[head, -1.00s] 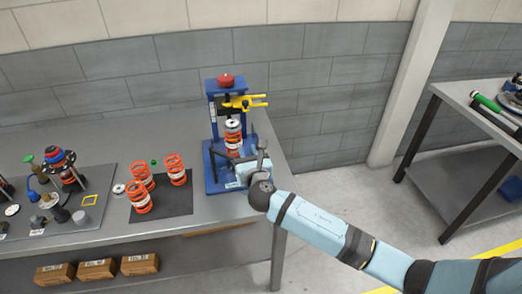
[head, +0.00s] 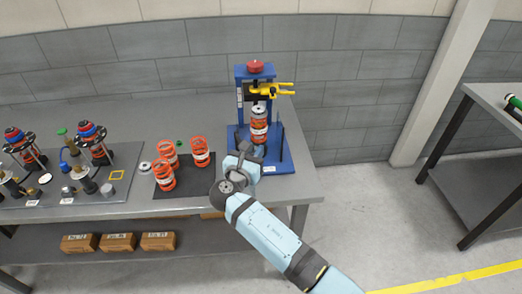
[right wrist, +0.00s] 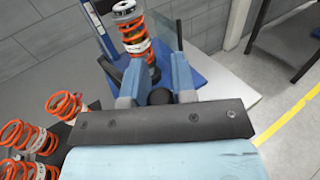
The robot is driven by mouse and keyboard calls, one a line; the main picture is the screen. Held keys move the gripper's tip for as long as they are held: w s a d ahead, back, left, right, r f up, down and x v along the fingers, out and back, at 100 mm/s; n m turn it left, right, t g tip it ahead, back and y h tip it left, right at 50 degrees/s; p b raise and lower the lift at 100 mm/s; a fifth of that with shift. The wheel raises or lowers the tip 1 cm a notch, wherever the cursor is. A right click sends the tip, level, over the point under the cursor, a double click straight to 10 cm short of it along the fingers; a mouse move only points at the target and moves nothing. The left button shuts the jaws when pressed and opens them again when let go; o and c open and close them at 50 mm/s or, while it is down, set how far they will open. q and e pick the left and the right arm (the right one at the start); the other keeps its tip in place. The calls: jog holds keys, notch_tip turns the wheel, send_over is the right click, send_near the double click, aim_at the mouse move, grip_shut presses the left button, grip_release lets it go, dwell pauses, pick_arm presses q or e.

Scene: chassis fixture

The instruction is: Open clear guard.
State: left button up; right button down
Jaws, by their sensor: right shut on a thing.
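The clear guard (right wrist: 178,36) shows in the right wrist view as a thin see-through panel beside the spring strut (right wrist: 134,34). In the head view the panel is hard to make out. My right gripper (head: 244,160) is at the front left of the blue press fixture (head: 285,162). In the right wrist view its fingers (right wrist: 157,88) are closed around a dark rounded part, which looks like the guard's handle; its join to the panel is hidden. The strut (head: 259,122) stands upright in the fixture, below the yellow clamp (head: 270,89). My left gripper is not in view.
Several loose orange springs (head: 164,175) stand on a dark mat just left of my right gripper. A grey board (head: 122,190) with parts lies further left on the bench. Bare floor (head: 375,205) is to the right, before a second table (head: 487,92).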

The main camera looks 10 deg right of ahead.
dwell(0.4)
jog(key=c, duration=1)
grip_release()
jog(key=shift+o, duration=0.2)
